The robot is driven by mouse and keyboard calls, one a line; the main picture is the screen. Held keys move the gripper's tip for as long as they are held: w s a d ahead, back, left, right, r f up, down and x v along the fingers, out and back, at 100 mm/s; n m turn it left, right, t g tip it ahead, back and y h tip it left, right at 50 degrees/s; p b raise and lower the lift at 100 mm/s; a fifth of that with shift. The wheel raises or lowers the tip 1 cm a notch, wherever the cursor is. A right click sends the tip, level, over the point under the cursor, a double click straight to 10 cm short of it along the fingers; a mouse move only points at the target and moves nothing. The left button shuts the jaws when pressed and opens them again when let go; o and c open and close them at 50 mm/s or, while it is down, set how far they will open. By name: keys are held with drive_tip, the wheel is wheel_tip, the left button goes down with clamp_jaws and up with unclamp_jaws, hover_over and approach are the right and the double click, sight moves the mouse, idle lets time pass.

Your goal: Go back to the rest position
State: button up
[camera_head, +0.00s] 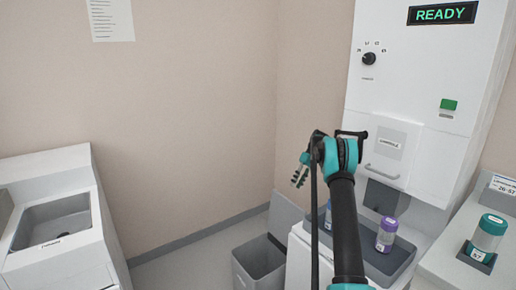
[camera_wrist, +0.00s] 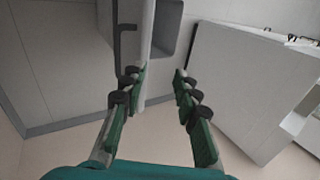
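My gripper (camera_head: 300,170) is raised in front of the wall, left of the white machine (camera_head: 425,100), at the end of my black and teal arm. In the wrist view its two green-padded fingers (camera_wrist: 161,74) are spread apart with nothing between them. It touches nothing that I can make out.
The machine's display reads READY. A purple-capped jar (camera_head: 386,235) stands on its grey shelf; another is mostly hidden behind my arm. A teal-capped jar (camera_head: 488,236) stands on the right counter. A grey bin (camera_head: 246,274) is below. A counter with a recessed basin (camera_head: 50,220) is left.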

drive_tip(key=s+a+r+m+t+h, duration=0.2)
drive_tip(key=s+r, duration=0.2)
drive_tip(key=s, duration=0.7)
drive_tip(key=s+a+r+m+t+h, duration=0.15)
drive_tip(key=s+r, duration=0.35)
drive_tip(key=s, duration=0.6)
drive_tip(key=s+f+m+t+h, duration=0.1)
drive_tip(key=s+f, duration=0.3)
drive_tip(key=s, duration=1)
drive_tip(key=s+f+m+t+h, duration=0.1)
drive_tip(key=s+f+t, duration=0.2)
drive_tip(key=s, duration=1.2)
drive_tip(key=shift+s+a+f, duration=0.2)
drive_tip(key=shift+a+f, duration=0.05)
drive_tip(key=shift+f, duration=0.4)
drive_tip(key=shift+d+m, duration=0.15)
drive_tip(key=shift+m, duration=0.1)
